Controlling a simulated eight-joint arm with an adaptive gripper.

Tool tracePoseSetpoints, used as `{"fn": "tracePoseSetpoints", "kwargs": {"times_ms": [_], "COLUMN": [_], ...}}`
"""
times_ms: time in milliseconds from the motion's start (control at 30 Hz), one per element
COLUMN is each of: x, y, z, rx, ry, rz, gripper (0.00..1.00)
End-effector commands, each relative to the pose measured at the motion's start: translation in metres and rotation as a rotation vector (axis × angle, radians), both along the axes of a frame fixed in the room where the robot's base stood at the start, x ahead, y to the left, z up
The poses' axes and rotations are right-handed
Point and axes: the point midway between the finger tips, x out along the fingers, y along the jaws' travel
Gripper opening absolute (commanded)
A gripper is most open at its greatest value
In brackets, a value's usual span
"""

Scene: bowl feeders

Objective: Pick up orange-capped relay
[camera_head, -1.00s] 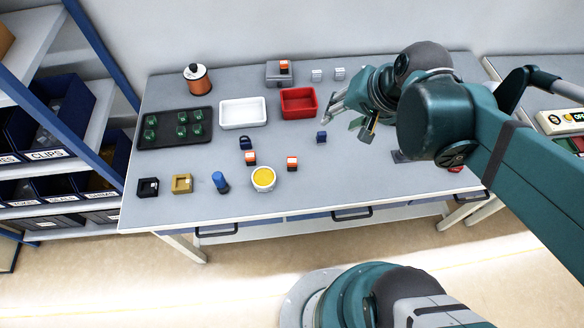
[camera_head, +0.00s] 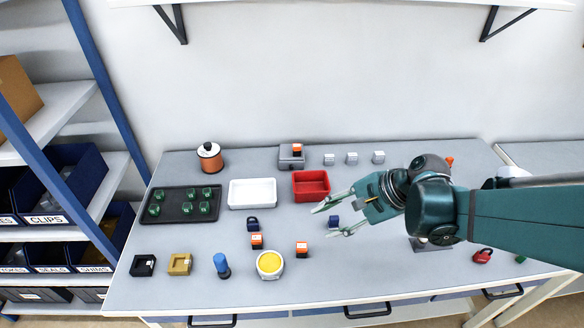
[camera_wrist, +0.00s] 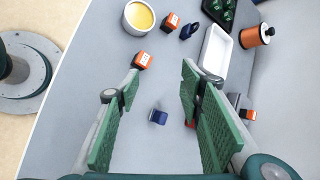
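Several orange-topped small blocks fit the relay. One (camera_head: 256,241) stands on the table beside a dark blue part, another (camera_head: 301,249) stands to its right, and a third (camera_head: 297,149) sits on a grey device at the back. The nearer right one shows in the wrist view (camera_wrist: 143,59) just beyond my left-hand finger, and its neighbour (camera_wrist: 171,20) is farther off. My gripper (camera_head: 324,222) is open and empty, pointing left, to the upper right of the nearer right relay. A small blue block (camera_wrist: 158,116) lies below, in the gap between the fingers.
A red tray (camera_head: 312,198), a white tray (camera_head: 232,204) and a black tray (camera_head: 146,218) with green parts stand behind. A yellow-topped round container (camera_head: 270,265) and a blue cylinder (camera_head: 221,265) stand in front. The table's front right middle is clear.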

Motion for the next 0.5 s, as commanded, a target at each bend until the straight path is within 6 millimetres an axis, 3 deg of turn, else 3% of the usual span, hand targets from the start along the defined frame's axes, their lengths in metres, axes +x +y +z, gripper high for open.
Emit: {"fn": "tracePoseSetpoints", "kwargs": {"times_ms": [500], "x": [0.012], "y": [0.009], "z": [-0.057], "rx": [0.305], "ry": [0.246], "rz": [-0.155], "gripper": [0.38]}}
